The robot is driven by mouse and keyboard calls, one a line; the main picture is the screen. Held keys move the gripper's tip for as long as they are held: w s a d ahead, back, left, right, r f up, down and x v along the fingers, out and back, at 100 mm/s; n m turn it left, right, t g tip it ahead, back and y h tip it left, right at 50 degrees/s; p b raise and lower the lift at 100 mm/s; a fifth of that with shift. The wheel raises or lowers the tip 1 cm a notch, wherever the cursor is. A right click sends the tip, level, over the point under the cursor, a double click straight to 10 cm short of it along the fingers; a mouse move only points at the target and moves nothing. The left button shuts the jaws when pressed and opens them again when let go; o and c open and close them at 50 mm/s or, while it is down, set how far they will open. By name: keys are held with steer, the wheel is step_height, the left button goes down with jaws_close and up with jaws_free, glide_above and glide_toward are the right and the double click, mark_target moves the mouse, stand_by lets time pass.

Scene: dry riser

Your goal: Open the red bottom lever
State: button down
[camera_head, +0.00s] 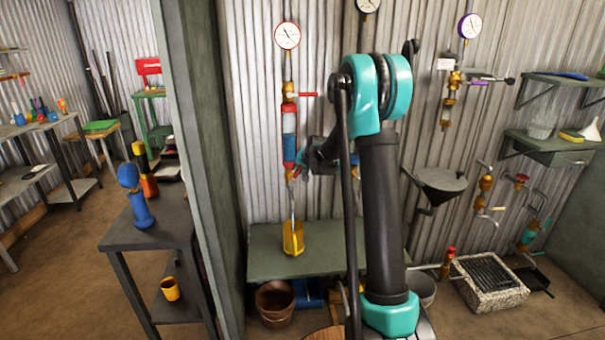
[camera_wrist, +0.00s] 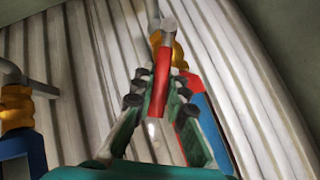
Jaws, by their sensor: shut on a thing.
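The dry riser (camera_head: 290,128) is a vertical pipe on the corrugated wall, with a red and blue cylinder and brass fittings. The red bottom lever (camera_wrist: 162,72) shows in the wrist view, sticking out from a brass valve (camera_wrist: 178,52). My gripper (camera_wrist: 156,92) has its green, dark-padded fingers on both sides of the lever and is shut on it. In the head view my gripper (camera_head: 298,170) is at the riser's lower brass fitting, which it partly covers along with the lever. A red upper lever (camera_head: 306,94) points right.
A yellow container (camera_head: 293,238) stands on the green bench (camera_head: 262,256) below the riser. A round gauge (camera_head: 287,36) tops it. Another fitting (camera_wrist: 17,105) with a blue part is at left in the wrist view. A grey funnel (camera_head: 441,180) is to the right of my arm.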

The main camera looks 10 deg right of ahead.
steer(key=shift+a+r+n+h, duration=0.2)
steer(key=shift+a+n+h, duration=0.15)
steer(key=shift+a+h, duration=0.25)
steer(key=shift+a+r+n+h, duration=0.15)
steer(key=shift+a+n+h, duration=0.25)
steer(key=shift+h, duration=0.3)
steer(key=c, duration=1.5)
jaws_free()
steer(key=v, duration=1.2)
